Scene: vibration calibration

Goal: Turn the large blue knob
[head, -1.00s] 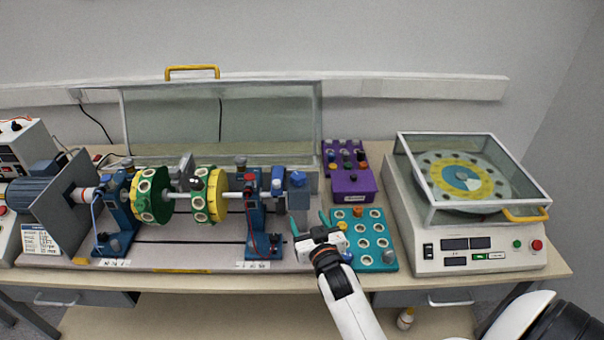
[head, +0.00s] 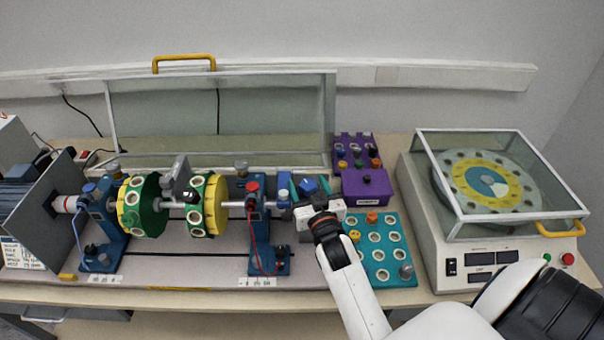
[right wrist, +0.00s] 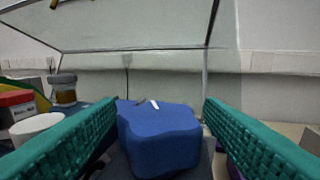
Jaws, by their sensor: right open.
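The large blue knob (right wrist: 160,140) fills the lower middle of the right wrist view, with a white mark on its top. It lies between the two green fingers of my right gripper (right wrist: 158,135), which is open, with a gap showing to the finger on each side. In the head view the knob (head: 309,187) shows at the right end of the shaft rig, partly behind my right gripper (head: 309,188). The gripper's fingers reach forward around it. My left gripper is in neither view.
The rig carries two green and yellow discs (head: 207,204) and a clear raised cover (head: 220,125). Right of my gripper are a teal tray (head: 408,250) and a purple box (head: 366,187). A machine with a glass lid (head: 440,270) stands further right.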

